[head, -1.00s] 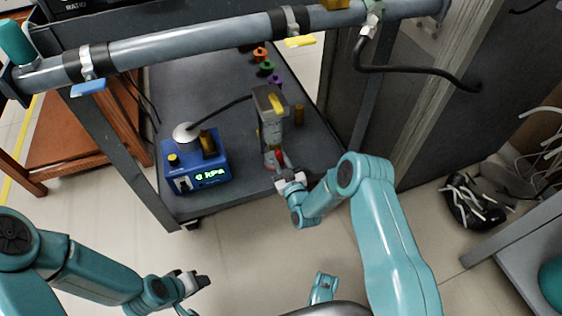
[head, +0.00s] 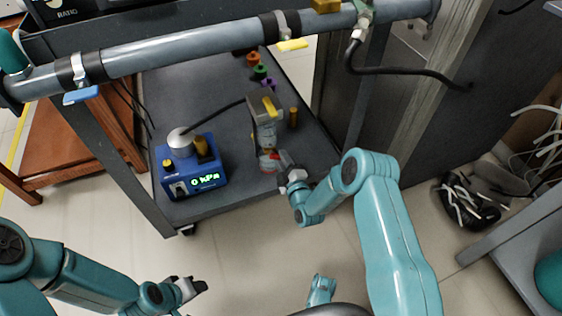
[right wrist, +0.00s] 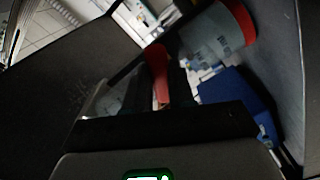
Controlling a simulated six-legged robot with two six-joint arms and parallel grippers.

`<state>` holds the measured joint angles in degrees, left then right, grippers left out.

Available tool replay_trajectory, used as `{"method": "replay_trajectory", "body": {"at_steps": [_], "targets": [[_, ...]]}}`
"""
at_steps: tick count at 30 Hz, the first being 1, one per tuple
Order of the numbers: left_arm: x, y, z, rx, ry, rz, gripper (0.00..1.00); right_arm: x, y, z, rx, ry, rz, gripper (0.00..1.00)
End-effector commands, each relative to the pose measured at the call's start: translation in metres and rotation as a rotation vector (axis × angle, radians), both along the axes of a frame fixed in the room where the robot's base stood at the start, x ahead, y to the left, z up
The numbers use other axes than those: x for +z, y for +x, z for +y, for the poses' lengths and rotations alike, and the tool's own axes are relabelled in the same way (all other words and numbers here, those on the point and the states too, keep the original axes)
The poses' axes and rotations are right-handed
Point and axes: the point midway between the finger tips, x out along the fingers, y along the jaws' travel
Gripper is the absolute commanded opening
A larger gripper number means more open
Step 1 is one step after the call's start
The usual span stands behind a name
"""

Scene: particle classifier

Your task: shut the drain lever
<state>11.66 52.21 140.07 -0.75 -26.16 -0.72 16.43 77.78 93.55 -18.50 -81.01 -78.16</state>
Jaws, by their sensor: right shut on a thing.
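The drain lever (right wrist: 158,75) is a red bar between the fingers of my right gripper (right wrist: 160,95) in the right wrist view. My right gripper is shut on it. In the head view my right gripper (head: 282,164) is at the lower right side of the upright grey unit (head: 263,108), which has a yellow part on top. The fingers hide most of the lever there. The unit's cylindrical bowl with a red end (right wrist: 240,20) shows in the right wrist view. My left gripper (head: 192,288) hangs low over the floor, away from the unit; its finger gap is unclear.
A blue box (head: 190,167) with a lit display stands left of the unit on the dark cart shelf (head: 190,95). A grey pipe (head: 190,43) crosses above. Small coloured parts lie behind the unit. A dark cabinet (head: 350,105) stands to the right.

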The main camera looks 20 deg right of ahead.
Motion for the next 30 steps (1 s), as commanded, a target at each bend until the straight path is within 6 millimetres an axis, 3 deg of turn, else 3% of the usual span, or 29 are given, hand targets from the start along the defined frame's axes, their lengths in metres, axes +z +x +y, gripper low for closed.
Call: {"method": "replay_trajectory", "body": {"at_steps": [15, 30], "targets": [[0.002, -0.002, 0.000, -0.001, -0.001, 0.005, 0.43, 0.014, 0.002, -0.004, -0.003, -0.403, -0.019, 0.00], [0.002, -0.002, 0.000, -0.001, -0.001, 0.007, 0.43, 0.018, 0.003, -0.005, -0.004, -0.525, -0.025, 0.00]]}}
